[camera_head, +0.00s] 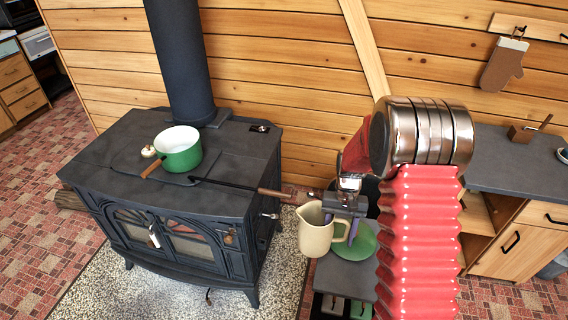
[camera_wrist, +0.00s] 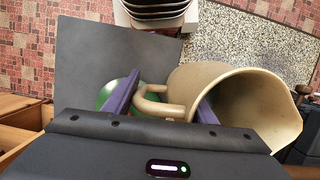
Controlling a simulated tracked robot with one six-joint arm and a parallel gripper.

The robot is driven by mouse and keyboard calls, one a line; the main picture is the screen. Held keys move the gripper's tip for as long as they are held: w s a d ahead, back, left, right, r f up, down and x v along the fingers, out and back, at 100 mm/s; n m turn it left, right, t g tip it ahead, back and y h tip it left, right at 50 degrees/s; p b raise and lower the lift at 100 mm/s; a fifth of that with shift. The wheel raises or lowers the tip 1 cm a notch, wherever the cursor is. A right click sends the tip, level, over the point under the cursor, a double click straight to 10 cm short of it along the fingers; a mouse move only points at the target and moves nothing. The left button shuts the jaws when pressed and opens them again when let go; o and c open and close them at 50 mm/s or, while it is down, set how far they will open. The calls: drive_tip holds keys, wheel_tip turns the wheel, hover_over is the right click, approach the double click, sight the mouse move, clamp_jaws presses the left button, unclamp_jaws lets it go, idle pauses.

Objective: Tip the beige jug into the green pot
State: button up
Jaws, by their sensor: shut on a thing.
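The beige jug (camera_head: 316,236) hangs upright at my gripper (camera_head: 343,226), to the right of the stove. My gripper is shut on the jug's handle. In the wrist view, the purple fingers (camera_wrist: 163,95) stand on both sides of the handle (camera_wrist: 158,106), and the jug's wide mouth (camera_wrist: 245,100) is at the right. I cannot see what is inside the jug. The green pot (camera_head: 181,158), with a white inside and a brown handle, stands on the stove top at the left, well apart from the jug.
The black stove (camera_head: 215,210) has a flue pipe (camera_head: 182,60) behind the pot. A dark rod with a wooden handle (camera_head: 278,193) reaches from the stove top towards my gripper. A green round thing (camera_head: 364,243) lies on a low dark table (camera_head: 345,276). A counter (camera_head: 508,175) stands right.

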sight(327, 232)
drive_tip(key=shift+w+a+f+n+h, duration=0.15)
drive_tip(key=shift+w+a+n, duration=0.1)
drive_tip(key=shift+a+n, duration=0.3)
drive_tip(key=shift+w+a+r+n+h, duration=0.1)
drive_tip(key=shift+w+a+n, duration=0.2)
drive_tip(key=shift+a, duration=0.35)
drive_tip(key=shift+w+a+f+n+h, duration=0.15)
drive_tip(key=shift+w+a+n, duration=0.1)
drive_tip(key=shift+a+n, duration=0.3)
drive_tip(key=shift+r, duration=0.1)
